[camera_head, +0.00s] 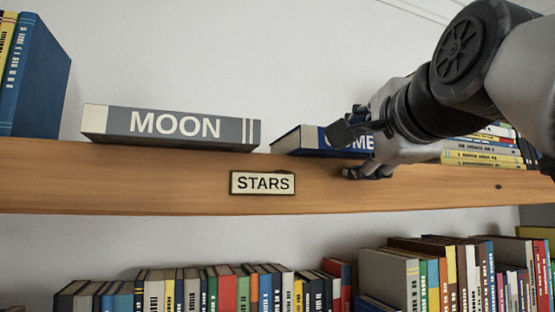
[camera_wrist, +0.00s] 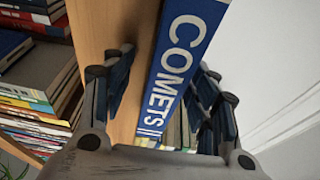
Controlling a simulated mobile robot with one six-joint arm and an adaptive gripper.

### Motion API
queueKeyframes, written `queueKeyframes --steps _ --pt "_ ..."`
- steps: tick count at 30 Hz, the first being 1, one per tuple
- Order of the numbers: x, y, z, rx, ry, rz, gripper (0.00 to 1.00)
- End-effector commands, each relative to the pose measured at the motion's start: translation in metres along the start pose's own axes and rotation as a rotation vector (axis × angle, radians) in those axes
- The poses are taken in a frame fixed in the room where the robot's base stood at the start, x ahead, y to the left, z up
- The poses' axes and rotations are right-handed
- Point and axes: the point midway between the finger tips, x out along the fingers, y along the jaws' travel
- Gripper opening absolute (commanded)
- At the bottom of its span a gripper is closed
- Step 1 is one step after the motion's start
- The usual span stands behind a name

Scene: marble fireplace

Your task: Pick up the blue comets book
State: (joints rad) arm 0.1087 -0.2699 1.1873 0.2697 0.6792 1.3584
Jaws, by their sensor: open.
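The blue comets book (camera_head: 307,140) lies flat on the wooden shelf in the head view, its white lettering partly hidden behind my gripper. In the wrist view the blue comets book (camera_wrist: 180,65) shows its spine, with "COMETS" readable, between my two fingers. My gripper (camera_head: 352,152) is open at the book's front in the head view. In the wrist view my gripper (camera_wrist: 165,100) has one finger on each side of the book, and I see no clear grip on it. Whether a finger touches the book I cannot tell.
A grey MOON book (camera_head: 170,127) lies left of the comets book on the shelf (camera_head: 120,180). A STARS label (camera_head: 262,183) is on the shelf's front edge. A stack of books (camera_head: 485,155) lies to the right, and upright blue books (camera_head: 35,75) stand far left. More books fill the lower shelf.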

Motion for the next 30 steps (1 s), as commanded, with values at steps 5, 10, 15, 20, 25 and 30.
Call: queueKeyframes --steps 5,10,15,20,25,30 --pt "0.0018 -0.0014 -0.0004 0.000 0.001 -0.008 0.52" --pt "0.0017 -0.0013 -0.0004 0.000 0.001 -0.007 0.44" --pt "0.0016 -0.0013 -0.0004 -0.001 0.001 -0.007 0.32" --pt "0.0014 -0.0015 -0.0003 -0.001 0.001 -0.008 0.22" --pt "0.0013 -0.0014 -0.0002 -0.001 0.001 -0.007 0.10" --pt "0.0013 -0.0014 -0.0002 -0.001 0.001 -0.007 0.00"
